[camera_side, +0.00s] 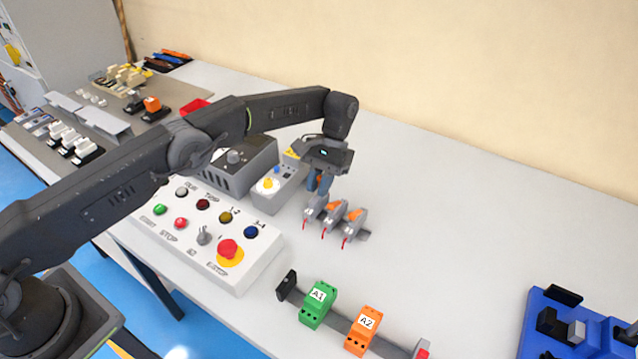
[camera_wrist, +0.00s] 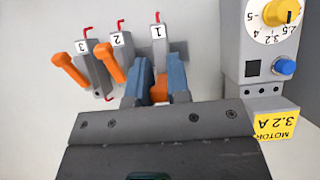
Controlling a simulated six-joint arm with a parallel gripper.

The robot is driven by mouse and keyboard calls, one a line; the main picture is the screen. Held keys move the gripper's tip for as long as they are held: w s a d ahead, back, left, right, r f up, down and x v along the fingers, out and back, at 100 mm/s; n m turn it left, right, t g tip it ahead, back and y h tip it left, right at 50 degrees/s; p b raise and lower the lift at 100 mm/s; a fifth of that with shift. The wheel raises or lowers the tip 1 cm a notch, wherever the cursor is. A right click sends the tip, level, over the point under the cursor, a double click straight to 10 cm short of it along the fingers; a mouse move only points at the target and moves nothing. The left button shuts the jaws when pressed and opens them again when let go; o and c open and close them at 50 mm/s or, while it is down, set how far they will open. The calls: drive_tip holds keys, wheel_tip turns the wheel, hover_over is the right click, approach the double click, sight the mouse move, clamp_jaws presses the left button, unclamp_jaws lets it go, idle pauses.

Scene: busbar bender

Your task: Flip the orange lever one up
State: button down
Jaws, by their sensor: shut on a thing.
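Three grey terminal blocks with orange levers and red wires stand in a row on the table. In the wrist view they carry labels 1, 2 and 3. My gripper (camera_side: 319,184) is over the leftmost block in the side view. In the wrist view its two blue fingers (camera_wrist: 157,82) are shut on the orange lever of block 1 (camera_wrist: 159,91), one finger on each side. The fingers hide part of that lever, so its exact angle is unclear. The lever of block 2 (camera_wrist: 111,62) and the lever of block 3 (camera_wrist: 70,71) stick out, clear of the fingers.
A grey motor unit with a yellow dial (camera_wrist: 281,12) and blue button stands close to block 1. A control box with coloured buttons (camera_side: 205,225) is to the left. Green A1 (camera_side: 318,305) and orange A2 (camera_side: 361,332) blocks sit in front on a rail.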

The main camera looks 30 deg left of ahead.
drive_tip(key=c, duration=1.1)
unclamp_jaws()
drive_tip(key=r, duration=0.4)
drive_tip(key=shift+a+r, duration=0.3)
drive_tip(key=a+r, duration=0.2)
drive_tip(key=a, duration=0.1)
drive_tip(key=s+a+r, duration=0.1)
drive_tip(key=a+r, duration=0.1)
drive_tip(key=a, duration=0.2)
drive_tip(key=s+a+r, duration=0.1)
drive_tip(key=a+r, duration=0.1)
drive_tip(key=a, duration=0.2)
drive_tip(key=shift+s+r, duration=0.1)
drive_tip(key=shift+r, duration=0.1)
